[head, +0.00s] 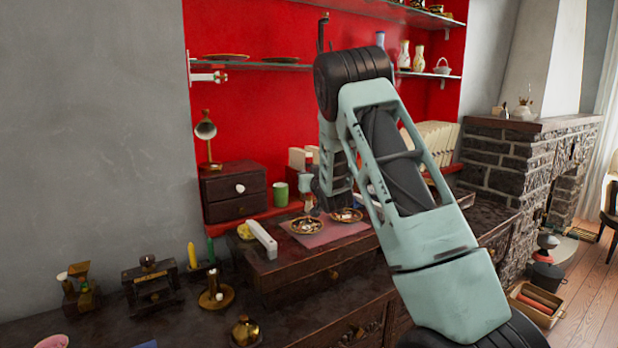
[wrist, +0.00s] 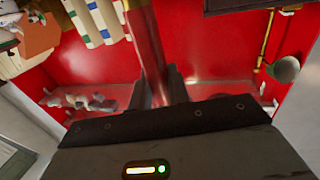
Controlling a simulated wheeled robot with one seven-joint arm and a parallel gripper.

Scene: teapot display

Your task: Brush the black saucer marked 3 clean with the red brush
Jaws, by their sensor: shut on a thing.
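My gripper (wrist: 158,88) is shut on a long reddish-brown thing (wrist: 146,38), which looks like the red brush. It runs up between the two dark fingers to the top edge of the wrist view. Its bristles cannot be made out. In the head view my gripper is mostly hidden by my arm, close above the dark chest. Two small dark saucers with gold-brown rims, a left one (head: 306,227) and a right one (head: 346,216), lie on the chest with pale bits on them. No number is readable, so I cannot tell which is marked 3.
The saucers lie on a pink mat (head: 328,234). A white block (head: 262,240), a green cup (head: 281,194) and a small drawer box (head: 233,190) stand left of them. Candles and brass pieces crowd the lower left. Glass shelves (head: 262,66) hang above; a brick fireplace (head: 517,160) stands right.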

